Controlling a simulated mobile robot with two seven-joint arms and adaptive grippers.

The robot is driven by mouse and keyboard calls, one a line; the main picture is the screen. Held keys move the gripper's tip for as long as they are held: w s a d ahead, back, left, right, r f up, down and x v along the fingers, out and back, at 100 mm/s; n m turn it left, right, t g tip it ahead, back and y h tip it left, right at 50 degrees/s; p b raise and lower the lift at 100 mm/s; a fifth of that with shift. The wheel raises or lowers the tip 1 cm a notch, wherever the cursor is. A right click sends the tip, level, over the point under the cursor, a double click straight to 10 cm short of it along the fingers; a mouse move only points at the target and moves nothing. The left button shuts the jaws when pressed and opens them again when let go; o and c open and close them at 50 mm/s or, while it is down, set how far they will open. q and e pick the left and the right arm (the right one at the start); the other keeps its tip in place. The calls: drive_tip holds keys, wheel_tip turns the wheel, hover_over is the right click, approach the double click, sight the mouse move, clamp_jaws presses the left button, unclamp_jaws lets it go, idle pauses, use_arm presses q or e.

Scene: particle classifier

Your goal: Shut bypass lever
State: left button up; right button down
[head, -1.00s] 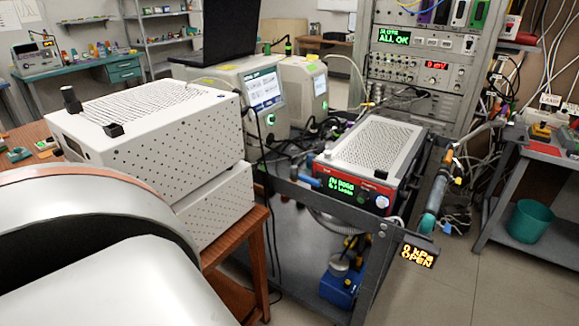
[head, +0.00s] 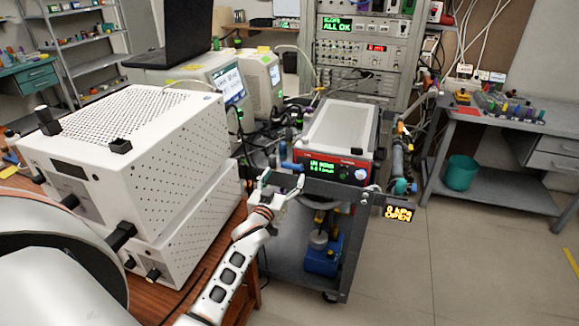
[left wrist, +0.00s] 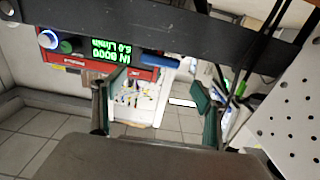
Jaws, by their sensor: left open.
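A blue handle (head: 291,166) sticks out at the left of the red-fronted instrument (head: 340,170). It also shows in the left wrist view (left wrist: 160,59), where the picture is upside down. I cannot tell for sure whether it is the bypass lever. A small display (head: 398,214) hangs at the cart's right corner below a pipe with a teal end (head: 402,187); its text is blurred now. My left gripper (head: 282,184) is open and empty, in front of the cart's edge, just below the blue handle. In the left wrist view, its two fingers (left wrist: 157,84) stand apart.
The cart's dark front rail (head: 350,191) crosses close to my left gripper. White perforated boxes (head: 150,150) stand on the wooden table to the left. A blue pump (head: 324,256) sits on the cart's lower shelf. The floor (head: 460,270) at right is clear.

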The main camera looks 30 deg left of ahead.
sight(291, 165)
use_arm(q)
drive_tip(key=x, duration=0.6)
drive_tip(key=shift+w+d+f+b, duration=0.1)
drive_tip(key=shift+w+b, duration=0.25)
drive_tip(key=c, duration=1.1)
